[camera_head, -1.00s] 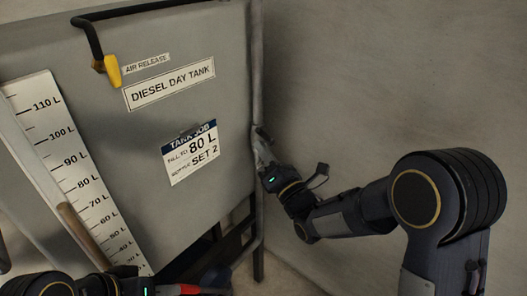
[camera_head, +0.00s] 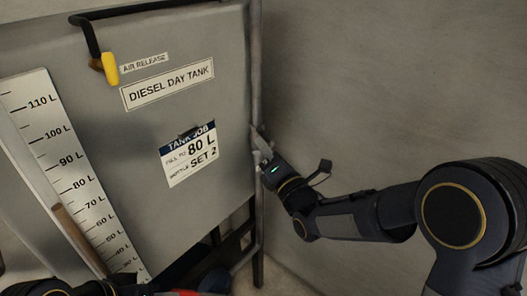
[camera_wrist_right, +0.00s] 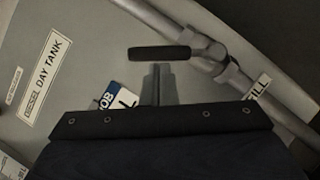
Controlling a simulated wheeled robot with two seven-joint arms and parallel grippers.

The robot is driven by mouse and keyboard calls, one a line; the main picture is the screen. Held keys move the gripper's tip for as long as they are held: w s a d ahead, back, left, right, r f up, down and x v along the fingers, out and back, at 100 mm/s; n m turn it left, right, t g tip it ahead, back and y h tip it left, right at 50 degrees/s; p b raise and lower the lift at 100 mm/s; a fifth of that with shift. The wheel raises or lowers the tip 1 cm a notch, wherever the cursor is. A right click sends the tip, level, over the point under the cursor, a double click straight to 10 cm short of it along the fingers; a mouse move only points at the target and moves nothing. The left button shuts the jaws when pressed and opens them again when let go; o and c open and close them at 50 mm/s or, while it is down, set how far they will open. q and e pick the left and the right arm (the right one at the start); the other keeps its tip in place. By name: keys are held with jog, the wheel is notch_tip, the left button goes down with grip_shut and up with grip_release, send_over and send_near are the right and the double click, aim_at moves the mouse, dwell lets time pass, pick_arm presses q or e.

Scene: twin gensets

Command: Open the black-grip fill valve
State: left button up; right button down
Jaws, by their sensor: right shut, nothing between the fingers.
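The fill valve's black grip (camera_wrist_right: 160,53) lies crosswise in the right wrist view, its right end meeting the grey valve body (camera_wrist_right: 208,52) on a pipe. A partly cut-off label (camera_wrist_right: 258,86) ending in "ILL" is beside that pipe. My right gripper (camera_wrist_right: 157,70) is shut and empty, its fingertips just below the middle of the black grip; whether they touch it I cannot tell. In the head view my right gripper (camera_head: 260,140) is at the pipe on the tank's right edge, and hides the valve there. My left arm shows only partly at the bottom left; its fingers cannot be made out.
The grey diesel day tank (camera_head: 200,115) carries a job card (camera_head: 189,155) reading 80 L. A yellow-grip air release lever (camera_head: 110,68) is at upper left. A level gauge (camera_head: 75,170) has a brown column reaching about 75 L. A bare wall (camera_head: 390,90) is at right.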

jog(key=m, duration=0.1)
jog(key=r+m+h, duration=0.1)
jog(key=m, duration=0.1)
jog(key=shift+w+d+r+b, duration=0.25)
jog(key=shift+w+d+b, duration=0.05)
jog(key=shift+w+b, duration=0.05)
jog(key=shift+w+d+r+m+g+h, duration=0.2)
jog(key=shift+w+r+m+h, duration=0.15)
jog(key=shift+m, duration=0.4)
jog(key=shift+w+d+r+m+g+h, duration=0.1)
jog(key=shift+w+d+m+g+h, duration=0.1)
jog(key=shift+m+h, duration=0.4)
jog(key=shift+m, duration=0.25)
